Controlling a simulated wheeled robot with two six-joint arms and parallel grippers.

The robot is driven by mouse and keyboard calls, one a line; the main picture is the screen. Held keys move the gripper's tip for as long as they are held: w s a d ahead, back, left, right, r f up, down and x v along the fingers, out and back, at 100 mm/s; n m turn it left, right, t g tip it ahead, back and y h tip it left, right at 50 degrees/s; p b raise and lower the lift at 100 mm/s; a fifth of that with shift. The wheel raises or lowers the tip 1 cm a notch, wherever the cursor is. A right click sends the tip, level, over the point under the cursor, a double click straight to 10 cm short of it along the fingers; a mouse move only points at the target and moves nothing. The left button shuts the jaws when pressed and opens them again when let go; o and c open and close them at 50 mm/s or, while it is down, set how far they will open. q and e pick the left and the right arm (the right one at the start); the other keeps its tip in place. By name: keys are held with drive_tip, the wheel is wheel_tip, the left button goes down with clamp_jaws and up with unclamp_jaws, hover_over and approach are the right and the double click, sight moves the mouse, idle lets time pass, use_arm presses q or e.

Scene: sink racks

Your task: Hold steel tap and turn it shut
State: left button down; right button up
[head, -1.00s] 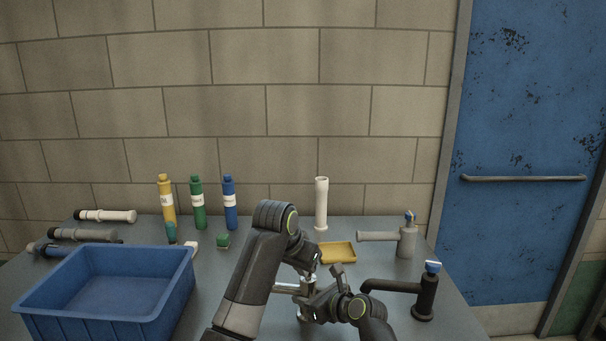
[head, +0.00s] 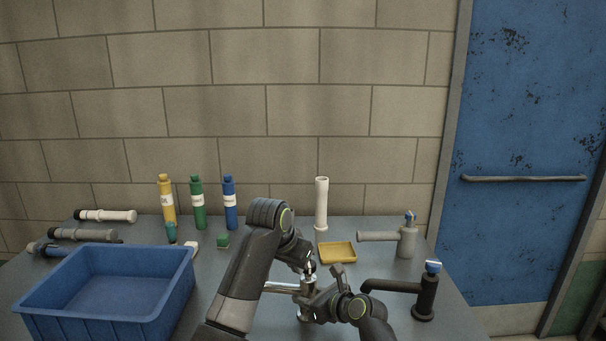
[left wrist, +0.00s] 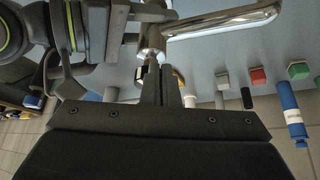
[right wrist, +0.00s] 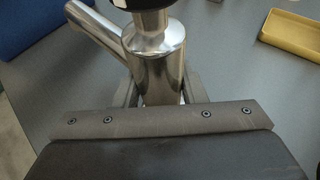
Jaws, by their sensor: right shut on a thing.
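The steel tap (head: 304,312) stands at the front middle of the counter, its spout (head: 280,287) pointing left. My right gripper (right wrist: 160,92) is shut around the tap's upright body (right wrist: 158,62), one finger on each side. My left gripper (head: 311,269) is at the top of the tap, above the right one. In the left wrist view its fingers (left wrist: 160,72) lie close together at the tap's head (left wrist: 150,40), with no clear gap between them. The tap's handle is mostly hidden by my grippers.
A black tap (head: 425,298) stands close right, its spout pointing towards my right gripper. A grey tap (head: 406,242) and yellow tray (head: 337,253) are behind. A blue bin (head: 105,300) fills the front left. Several bottles stand at the back.

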use_arm(q)
wheel_tip(320, 180, up, 6)
drive_tip(key=shift+s+a, duration=0.25)
drive_tip(key=shift+s, duration=0.05)
idle(0.4)
wheel_tip(320, 180, down, 6)
drive_tip(key=d, duration=0.1)
drive_tip(key=shift+s+d, duration=0.25)
drive_tip(key=shift+s, duration=0.15)
idle(0.5)
drive_tip(key=shift+w+d, duration=0.1)
drive_tip(key=shift+w, duration=0.15)
idle(0.6)
